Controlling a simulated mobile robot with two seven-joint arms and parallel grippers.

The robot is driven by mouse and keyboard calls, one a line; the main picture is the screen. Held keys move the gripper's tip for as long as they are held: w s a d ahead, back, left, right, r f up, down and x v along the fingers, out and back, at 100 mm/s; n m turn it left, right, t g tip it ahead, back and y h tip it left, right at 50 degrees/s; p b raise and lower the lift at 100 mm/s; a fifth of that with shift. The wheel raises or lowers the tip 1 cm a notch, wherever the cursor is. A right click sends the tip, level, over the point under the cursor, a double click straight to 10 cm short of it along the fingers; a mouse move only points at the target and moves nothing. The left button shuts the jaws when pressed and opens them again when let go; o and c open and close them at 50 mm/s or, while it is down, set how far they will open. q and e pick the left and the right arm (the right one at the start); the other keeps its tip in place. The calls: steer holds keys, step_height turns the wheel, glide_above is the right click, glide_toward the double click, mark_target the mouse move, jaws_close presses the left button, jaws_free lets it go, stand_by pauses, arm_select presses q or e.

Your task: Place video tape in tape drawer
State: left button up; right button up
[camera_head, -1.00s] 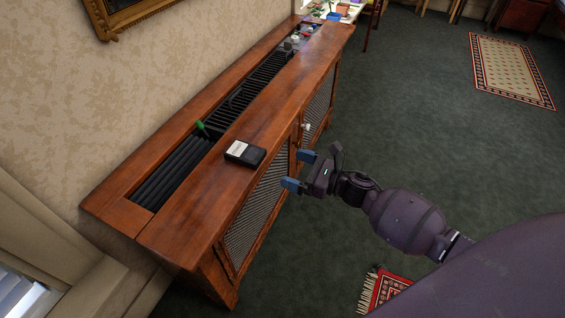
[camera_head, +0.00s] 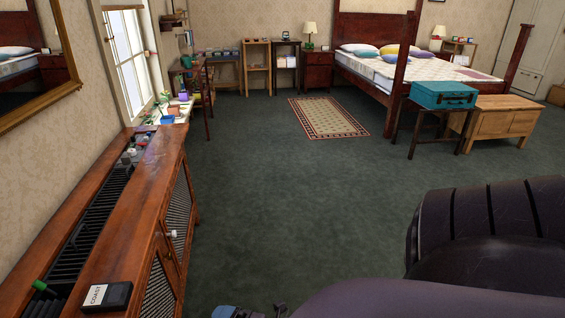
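The video tape (camera_head: 107,296), a black case with a white label reading "COAST", lies flat on the wooden top of the radiator cabinet (camera_head: 150,205), at the lower left. My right gripper (camera_head: 241,313) shows only at the bottom edge, its blue fingertips apart and largely cut off by the frame. It is right of the tape, beyond the cabinet's front, and not touching it. My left gripper is out of view. I cannot identify a tape drawer; a dark red bedside cabinet (camera_head: 318,72) stands far off by the bed.
A green-tipped item (camera_head: 41,286) sits by the cabinet's grille. A white knob (camera_head: 173,233) sticks out from its front. Small items crowd its far end. A teal case (camera_head: 443,95) rests on a stand at right. The green carpet between is clear around a patterned rug (camera_head: 328,117).

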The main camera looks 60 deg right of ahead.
steer(key=s+f+m+g+h, duration=0.1)
steer(key=s+m+g, duration=0.3)
steer(key=s+m, duration=0.9)
steer(key=m+h, duration=0.1)
steer(key=m, duration=0.2)
steer(key=shift+s+a+f+g+h, duration=0.15)
steer(key=shift+s+a+g+h, duration=0.05)
steer(key=shift+a+g+h, duration=0.1)
steer(key=shift+o, duration=0.5)
steer(key=shift+s+m, duration=0.35)
steer(key=shift+m, duration=0.25)
